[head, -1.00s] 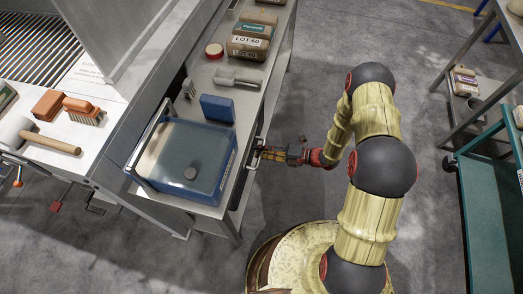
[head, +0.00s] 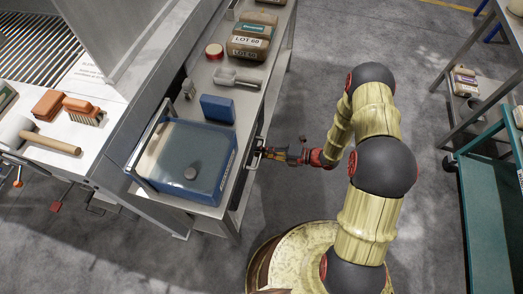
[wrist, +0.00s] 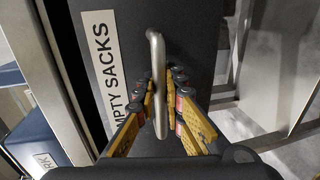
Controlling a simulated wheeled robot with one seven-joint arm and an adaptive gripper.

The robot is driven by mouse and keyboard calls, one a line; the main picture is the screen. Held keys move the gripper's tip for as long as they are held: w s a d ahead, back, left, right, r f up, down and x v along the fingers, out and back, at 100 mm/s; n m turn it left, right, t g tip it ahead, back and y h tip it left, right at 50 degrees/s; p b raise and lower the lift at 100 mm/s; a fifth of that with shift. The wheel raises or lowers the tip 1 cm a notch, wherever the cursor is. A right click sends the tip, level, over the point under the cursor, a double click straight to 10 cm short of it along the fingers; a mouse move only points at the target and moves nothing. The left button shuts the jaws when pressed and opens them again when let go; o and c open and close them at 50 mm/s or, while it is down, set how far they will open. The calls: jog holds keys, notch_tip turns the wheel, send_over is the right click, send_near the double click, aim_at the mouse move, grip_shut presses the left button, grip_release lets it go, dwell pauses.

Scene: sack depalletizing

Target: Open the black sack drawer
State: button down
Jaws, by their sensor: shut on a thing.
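The black sack drawer (wrist: 195,35) fills the middle of the wrist view, with a white label (wrist: 107,70) reading "EMPTY SACKS", partly hidden. In the head view the drawer sits under the steel table's right side, seen very steeply. Its metal bar handle (wrist: 156,60) stands out from the front. My gripper (wrist: 164,88) has its yellow fingers on both sides of this bar and is shut on it. In the head view my gripper (head: 264,153) reaches the handle from the right. I cannot tell whether the drawer front stands out from the frame.
A clear-lidded blue box (head: 187,165), a blue block (head: 218,108), a metal scoop (head: 238,78) and brown packs (head: 248,43) lie on the steel table (head: 206,205). A teal cart (head: 485,200) stands at the right. Grey floor (head: 305,90) is clear right of the table.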

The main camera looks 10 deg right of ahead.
jog(key=f+p+v, duration=0.1)
jog(key=f+v, duration=0.2)
jog(key=v, duration=1)
jog(key=d+f+p+v, duration=0.1)
jog(key=f+v, duration=0.1)
jog(key=v, duration=1.2)
jog(key=shift+s+d+f+p, duration=0.25)
jog(key=shift+d+f+p, duration=0.1)
jog(key=shift+f, duration=0.05)
jog(key=c, duration=1.9)
grip_release()
jog(key=v, duration=1.2)
